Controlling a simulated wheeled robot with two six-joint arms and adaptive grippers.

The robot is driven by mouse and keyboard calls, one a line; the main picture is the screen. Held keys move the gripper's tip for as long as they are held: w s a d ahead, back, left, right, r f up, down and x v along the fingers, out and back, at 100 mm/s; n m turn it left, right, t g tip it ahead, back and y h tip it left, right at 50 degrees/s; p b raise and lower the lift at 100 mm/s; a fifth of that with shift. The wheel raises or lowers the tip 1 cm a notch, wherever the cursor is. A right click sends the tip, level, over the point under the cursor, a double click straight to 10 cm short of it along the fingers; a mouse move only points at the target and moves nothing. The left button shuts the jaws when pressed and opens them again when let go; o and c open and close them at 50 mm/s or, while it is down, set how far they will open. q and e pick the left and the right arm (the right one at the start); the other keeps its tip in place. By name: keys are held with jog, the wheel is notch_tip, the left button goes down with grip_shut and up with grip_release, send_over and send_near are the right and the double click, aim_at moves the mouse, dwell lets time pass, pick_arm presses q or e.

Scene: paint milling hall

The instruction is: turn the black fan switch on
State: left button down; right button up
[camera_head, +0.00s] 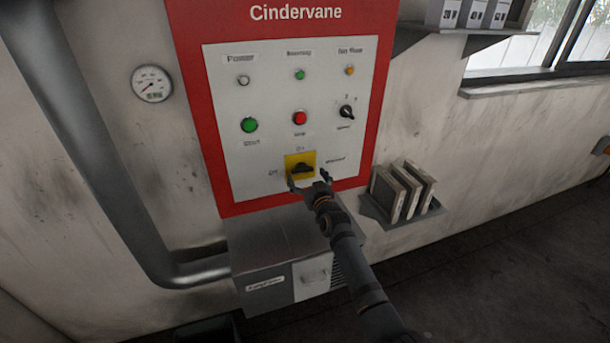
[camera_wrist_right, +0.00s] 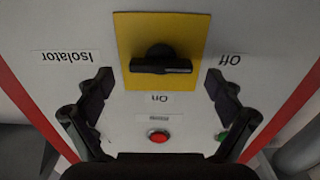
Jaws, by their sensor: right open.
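The black switch handle (camera_head: 302,168) sits on a yellow plate (camera_head: 291,159) low on the white panel, with "Off" to its left and "On" above it. The handle lies roughly level, along the Off side. In the right wrist view, which is upside down, the black handle (camera_wrist_right: 160,65) and yellow plate (camera_wrist_right: 130,28) show clearly, with "Isolator" on the left and "Off" on the right. My right gripper (camera_head: 308,180) is open in front of the plate, its fingers spread to either side below the handle in the head view. Nothing is between the fingers. My left gripper is out of view.
The red-framed panel (camera_head: 365,163) also has a green button (camera_head: 249,125), a red button (camera_head: 299,118) and a small black selector knob (camera_head: 347,112). A grey box (camera_head: 270,250) juts out below. A shelf with boards (camera_head: 400,192) is to the right, a pipe (camera_head: 100,170) to the left.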

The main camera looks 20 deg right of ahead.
jog(key=shift+w, duration=0.35)
jog(key=shift+w+r, duration=0.1)
jog(key=shift+r, duration=0.05)
jog(key=shift+c, duration=0.3)
jog(key=c, duration=1.1)
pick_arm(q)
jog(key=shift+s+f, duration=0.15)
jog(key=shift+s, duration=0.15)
